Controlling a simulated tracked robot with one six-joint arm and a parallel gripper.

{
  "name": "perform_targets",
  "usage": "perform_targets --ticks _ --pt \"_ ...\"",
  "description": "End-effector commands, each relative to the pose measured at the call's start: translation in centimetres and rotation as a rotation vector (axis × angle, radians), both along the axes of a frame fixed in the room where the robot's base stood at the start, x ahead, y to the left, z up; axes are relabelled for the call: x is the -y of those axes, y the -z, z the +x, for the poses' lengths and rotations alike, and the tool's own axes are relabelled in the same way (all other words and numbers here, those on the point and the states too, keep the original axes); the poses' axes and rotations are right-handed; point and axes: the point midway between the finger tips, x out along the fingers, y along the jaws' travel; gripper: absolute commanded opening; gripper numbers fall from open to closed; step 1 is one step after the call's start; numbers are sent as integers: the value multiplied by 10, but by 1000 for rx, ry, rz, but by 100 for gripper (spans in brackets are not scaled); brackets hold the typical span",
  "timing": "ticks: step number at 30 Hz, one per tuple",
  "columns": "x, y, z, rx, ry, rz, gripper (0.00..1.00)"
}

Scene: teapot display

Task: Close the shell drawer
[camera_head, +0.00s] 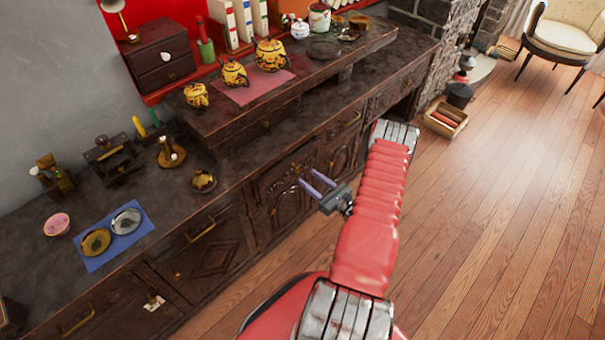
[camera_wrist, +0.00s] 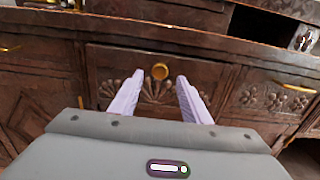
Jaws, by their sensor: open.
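In the wrist view a dark wooden drawer (camera_wrist: 112,66) with a carved shell fan and a round brass knob (camera_wrist: 160,71) faces me, below a ledge. I cannot tell how far this drawer stands out from the cabinet. My gripper (camera_wrist: 158,84) is open and empty, its two pale purple fingers apart, one on each side of the knob in the picture. In the head view my gripper (camera_head: 310,178) points left toward the front of the dark cabinet. No contact with the drawer can be made out.
The long dark counter (camera_head: 235,180) has a raised shelf with yellow teapots (camera_head: 271,55). A blue mat (camera_head: 88,262) with two round dishes lies at the near left end. A wooden crate (camera_head: 434,124) stands on the floor beyond my arm. The wooden floor (camera_head: 500,230) at the right is clear.

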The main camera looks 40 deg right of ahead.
Motion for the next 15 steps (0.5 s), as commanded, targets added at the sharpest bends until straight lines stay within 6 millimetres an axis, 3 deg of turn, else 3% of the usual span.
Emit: perform_targets --ticks 7,15 --pt "-2 0 35 -1 -3 -1 43" --pt "-2 0 48 0 0 -1 43"
